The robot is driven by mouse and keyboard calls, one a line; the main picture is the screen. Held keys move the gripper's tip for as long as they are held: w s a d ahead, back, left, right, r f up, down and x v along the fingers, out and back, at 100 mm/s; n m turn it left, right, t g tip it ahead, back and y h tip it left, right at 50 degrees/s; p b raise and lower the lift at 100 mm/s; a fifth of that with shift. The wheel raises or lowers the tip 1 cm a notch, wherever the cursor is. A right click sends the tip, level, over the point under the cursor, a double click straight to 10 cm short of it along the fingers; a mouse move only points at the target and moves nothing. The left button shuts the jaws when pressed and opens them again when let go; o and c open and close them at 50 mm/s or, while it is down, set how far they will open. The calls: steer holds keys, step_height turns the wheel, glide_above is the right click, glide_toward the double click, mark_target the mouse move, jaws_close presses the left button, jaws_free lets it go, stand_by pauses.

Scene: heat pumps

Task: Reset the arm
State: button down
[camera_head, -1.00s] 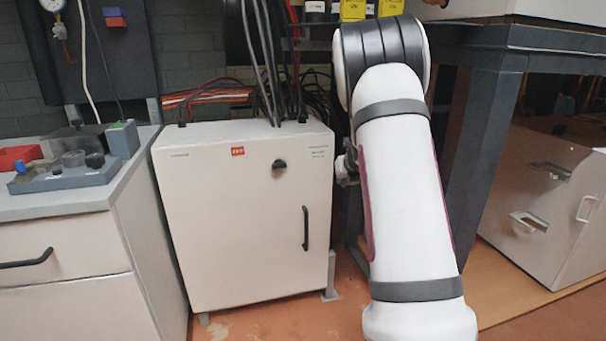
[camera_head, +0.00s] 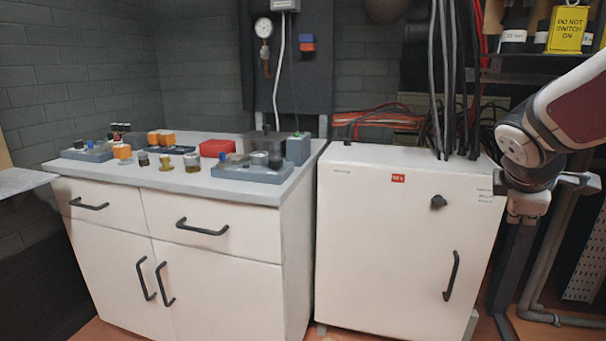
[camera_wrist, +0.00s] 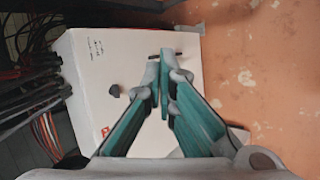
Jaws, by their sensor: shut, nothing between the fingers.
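My arm (camera_head: 565,120) reaches in from the right edge in the head view, its wrist end hanging beside the upper right corner of the white cabinet (camera_head: 385,270). In the wrist view my gripper (camera_wrist: 163,62) shows its two teal fingers with the tips together, shut and empty. Beyond the fingers, the same white cabinet (camera_wrist: 110,65) lies with its dark knob (camera_wrist: 115,91) left of the fingers. I cannot tell how far the fingertips are from the cabinet. The fingers are not clearly visible in the head view.
A white counter (camera_head: 170,270) with drawers stands at left, bearing small jars, grey trays and a red box (camera_head: 216,147). Orange floor (camera_wrist: 250,60) shows bare in the wrist view.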

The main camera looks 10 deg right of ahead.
steer(key=s+a+f+m+g+y, duration=0.3)
steer(key=s+a+m, duration=0.2)
steer(key=s+a, duration=0.9)
steer(key=s+a+f+m+g+y, duration=0.2)
steer(key=s+a+f+m+y, duration=0.3)
steer(key=s+a, duration=0.85)
step_height(320, 180, up, 31)
steer(key=s+d+t+h+p, duration=0.1)
steer(key=t+p, duration=0.3)
steer(key=p, duration=2.4)
steer(key=shift+d+r, duration=0.2)
steer(key=shift+d, duration=0.7)
